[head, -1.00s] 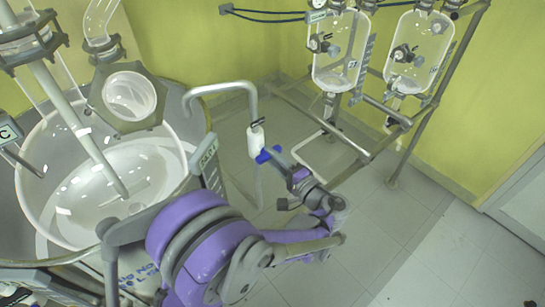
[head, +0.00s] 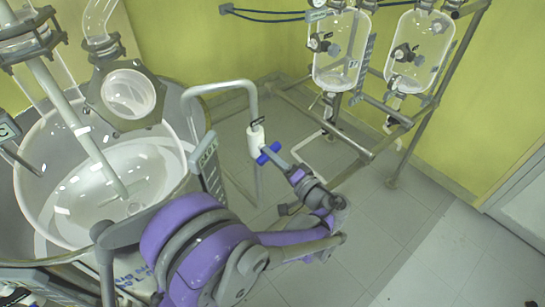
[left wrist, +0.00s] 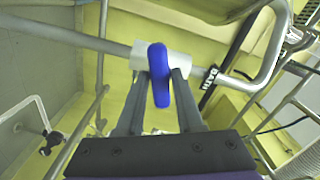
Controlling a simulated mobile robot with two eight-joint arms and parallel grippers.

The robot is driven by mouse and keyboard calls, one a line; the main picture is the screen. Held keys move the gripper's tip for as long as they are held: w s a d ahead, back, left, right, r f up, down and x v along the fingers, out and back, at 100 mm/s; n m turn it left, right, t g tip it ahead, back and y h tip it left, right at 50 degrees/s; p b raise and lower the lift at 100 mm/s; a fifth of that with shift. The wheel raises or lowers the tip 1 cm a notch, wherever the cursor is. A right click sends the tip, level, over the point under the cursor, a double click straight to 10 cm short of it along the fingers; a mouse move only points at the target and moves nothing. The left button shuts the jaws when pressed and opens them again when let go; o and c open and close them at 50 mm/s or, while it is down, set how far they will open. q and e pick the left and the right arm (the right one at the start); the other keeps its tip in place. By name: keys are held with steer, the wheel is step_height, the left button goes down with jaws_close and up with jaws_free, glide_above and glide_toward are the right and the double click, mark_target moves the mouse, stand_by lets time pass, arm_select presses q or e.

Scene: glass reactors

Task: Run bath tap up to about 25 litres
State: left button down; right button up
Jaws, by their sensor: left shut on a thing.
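The bath tap (head: 256,142) is a white valve body on a grey pipe. The pipe bends over at the top, and its open end is above the rim of the large bath (head: 205,130). The tap's blue handle (head: 262,159) sticks out on the right side. My left gripper (head: 278,152) is shut on this handle. In the left wrist view the blue handle (left wrist: 159,78) stands between the two dark fingers, in front of the white body (left wrist: 141,59). I cannot read a water level in the bath. My right gripper is out of view.
A glass bowl (head: 30,195) sits inside the bath, with a slanted tube (head: 90,145) reaching into it. A small upright label plate (head: 208,160) is at the bath's right edge. Two glass vessels (head: 341,50) hang on a pipe frame (head: 430,120) at right. The tiled floor is open.

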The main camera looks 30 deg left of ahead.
arm_select(q)
steer(key=shift+n, duration=2.2)
steer(key=c, duration=0.7)
jaws_free()
steer(key=b+v, duration=0.1)
steer(key=v, duration=0.9)
steer(key=shift+s+d, duration=0.2)
steer(key=shift+d, duration=0.15)
